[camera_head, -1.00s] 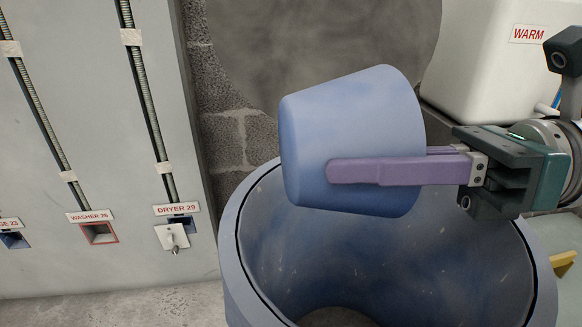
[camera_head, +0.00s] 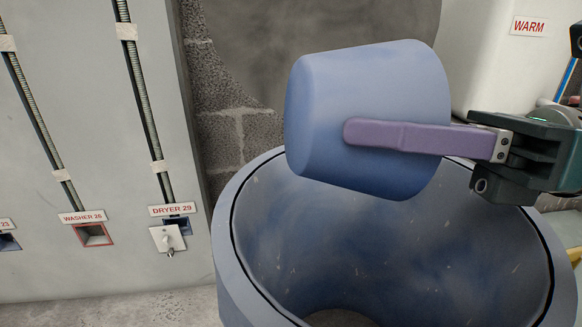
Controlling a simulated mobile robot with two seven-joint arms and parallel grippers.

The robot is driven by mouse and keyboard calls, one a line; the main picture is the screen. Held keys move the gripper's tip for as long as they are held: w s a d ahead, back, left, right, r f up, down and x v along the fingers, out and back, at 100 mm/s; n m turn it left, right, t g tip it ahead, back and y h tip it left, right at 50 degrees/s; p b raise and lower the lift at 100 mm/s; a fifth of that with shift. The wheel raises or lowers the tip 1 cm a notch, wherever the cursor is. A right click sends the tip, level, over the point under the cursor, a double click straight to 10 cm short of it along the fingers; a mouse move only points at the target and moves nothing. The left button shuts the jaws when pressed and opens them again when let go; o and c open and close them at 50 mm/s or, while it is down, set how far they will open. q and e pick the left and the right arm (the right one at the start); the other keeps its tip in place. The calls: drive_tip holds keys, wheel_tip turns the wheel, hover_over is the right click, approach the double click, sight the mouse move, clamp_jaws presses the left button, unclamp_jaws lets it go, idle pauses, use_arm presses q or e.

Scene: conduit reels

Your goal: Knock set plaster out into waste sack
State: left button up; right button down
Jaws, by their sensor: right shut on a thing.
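A blue bucket (camera_head: 350,95) lies tipped on its side in the air, with its narrow closed end to the left. Its wide end is to the right and its mouth is turned from view, so any plaster inside is hidden. My right gripper (camera_head: 400,137) is shut on the bucket. One purple finger lies along its near side, and the other is hidden. Below is a large round blue-grey container (camera_head: 232,262) with an open top, perhaps the waste sack. The bucket is above its far rim. The container's visible inside looks empty. My left gripper is not in view.
At left, a grey panel (camera_head: 80,130) carries cables and sockets labelled WASHER 26 and DRYER 29 (camera_head: 172,210). A block wall (camera_head: 235,140) with a grey patch stands behind. A white tank (camera_head: 490,80) labelled WARM is at the back right. Bare floor shows at lower left.

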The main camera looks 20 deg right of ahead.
drive_tip(key=shift+d+r+y+b, duration=0.15)
drive_tip(key=shift+d+y+b, duration=0.35)
drive_tip(key=shift+b, duration=0.45)
